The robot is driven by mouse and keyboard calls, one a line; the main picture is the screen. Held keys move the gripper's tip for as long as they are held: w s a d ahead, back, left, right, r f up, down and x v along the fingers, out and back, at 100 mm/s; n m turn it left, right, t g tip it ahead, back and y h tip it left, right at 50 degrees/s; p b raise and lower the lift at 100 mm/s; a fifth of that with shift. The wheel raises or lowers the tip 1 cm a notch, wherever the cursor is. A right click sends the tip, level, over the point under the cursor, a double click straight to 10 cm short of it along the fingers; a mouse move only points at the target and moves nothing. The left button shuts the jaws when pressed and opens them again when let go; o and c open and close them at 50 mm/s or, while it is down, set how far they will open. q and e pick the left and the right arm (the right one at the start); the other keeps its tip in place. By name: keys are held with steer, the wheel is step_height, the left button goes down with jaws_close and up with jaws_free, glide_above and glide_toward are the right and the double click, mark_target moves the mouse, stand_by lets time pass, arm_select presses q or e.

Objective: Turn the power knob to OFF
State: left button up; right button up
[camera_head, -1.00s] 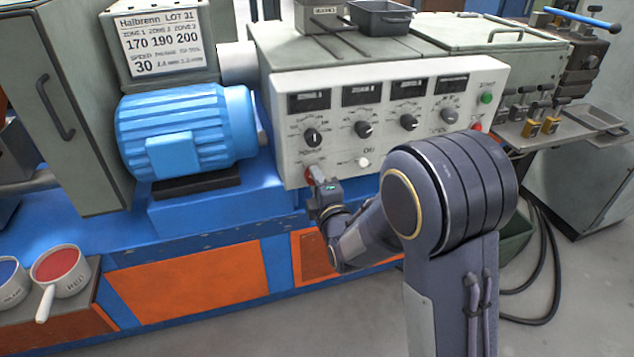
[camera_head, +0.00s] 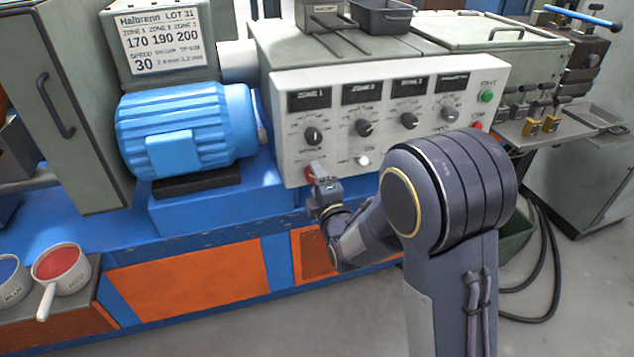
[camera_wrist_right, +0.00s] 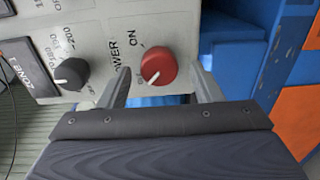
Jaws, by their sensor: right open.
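The power knob is round and red (camera_wrist_right: 158,66), on the pale control panel (camera_wrist_right: 95,22). In the right wrist view it has a white mark toward its lower left, near a small, partly hidden label. "POWER" and "ON" are printed beside it. My right gripper (camera_wrist_right: 160,72) is open, with one finger on each side of the knob; a gap shows on both sides. In the head view the knob (camera_head: 309,175) is partly hidden behind my right gripper (camera_head: 317,177) at the panel's lower left corner. My left gripper is not in view.
Black zone knobs (camera_head: 313,136) and displays line the panel above, with a white button (camera_head: 363,160) to the right and a green START button (camera_head: 486,96). A blue motor (camera_head: 187,130) stands left of the panel. Red and blue pots (camera_head: 62,268) sit lower left.

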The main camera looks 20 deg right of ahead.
steer(key=s+p, duration=0.1)
steer(key=s, duration=0.6)
steer(key=shift+s+d, duration=0.15)
steer(key=shift+s, duration=0.2)
steer(key=shift+r, duration=0.1)
steer(key=s+d+m+g+y, duration=0.2)
steer(key=s+m+g, duration=0.4)
steer(key=s+m, duration=0.5)
steer(key=s+d+m+g+y, duration=0.15)
steer(key=s+m+g, duration=0.35)
steer(key=s+m, duration=0.65)
steer(key=s+r+n+p, duration=0.1)
steer(key=r+p, duration=1.3)
steer(key=s+r+n+g+p, duration=0.1)
steer(key=s+r+p, duration=0.1)
steer(key=r+p, duration=1.1)
steer(key=shift+s+r+p, duration=0.3)
steer(key=shift+r+p, duration=0.05)
steer(key=shift+p, duration=0.05)
